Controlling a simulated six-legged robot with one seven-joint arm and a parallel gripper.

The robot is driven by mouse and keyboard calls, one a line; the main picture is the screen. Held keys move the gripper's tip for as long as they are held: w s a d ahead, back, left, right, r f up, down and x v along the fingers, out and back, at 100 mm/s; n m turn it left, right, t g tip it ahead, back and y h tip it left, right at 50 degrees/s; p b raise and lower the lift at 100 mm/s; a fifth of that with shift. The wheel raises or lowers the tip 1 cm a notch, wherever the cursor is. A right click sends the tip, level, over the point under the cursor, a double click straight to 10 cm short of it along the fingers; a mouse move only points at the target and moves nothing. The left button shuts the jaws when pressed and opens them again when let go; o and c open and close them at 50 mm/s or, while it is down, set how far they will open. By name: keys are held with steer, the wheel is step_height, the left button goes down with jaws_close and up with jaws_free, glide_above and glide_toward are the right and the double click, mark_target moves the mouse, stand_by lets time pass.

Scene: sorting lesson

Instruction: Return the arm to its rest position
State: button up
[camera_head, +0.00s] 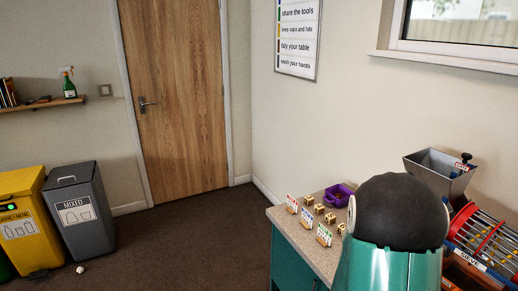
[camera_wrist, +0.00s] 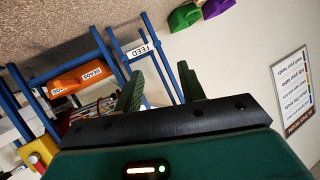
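My gripper (camera_wrist: 160,72) shows in the wrist view with its two green fingers apart and nothing held between them. Its black and green body fills the lower part of that view. Behind the fingers are a blue frame (camera_wrist: 105,50) and a white FEED label (camera_wrist: 139,51), apart from the fingers as far as I can tell. In the head view a teal and black part of my own arm stands at the lower right, in front of the counter. My fingers do not show there.
Yellow (camera_head: 25,222) and grey (camera_head: 80,210) bins stand left. The floor before the wooden door (camera_head: 178,100) is clear.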

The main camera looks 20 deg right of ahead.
steer(key=w+a+r+n+t+y, duration=0.1)
steer(key=w+a+r+n+y, duration=0.2)
steer(key=a+r, duration=0.55)
steer(key=a+r+n+t+y, duration=0.1)
steer(key=a+r+n+y, duration=0.35)
steer(key=a, duration=0.75)
steer(key=s+a+r+n+g+y, duration=0.1)
steer(key=s+a+r+n, duration=0.1)
steer(key=s+a+r, duration=0.1)
steer(key=s+a+r+n+g+y, duration=0.1)
steer(key=s+a+r+n, duration=0.1)
steer(key=s+a, duration=0.3)
steer(key=s+a+r+n+g+y, duration=0.1)
steer(key=s+a+r+n+g, duration=0.1)
steer(key=s, duration=0.6)
steer(key=shift+s+a+r, duration=0.3)
steer(key=shift+a+r, duration=0.5)
steer(key=shift+a, duration=0.15)
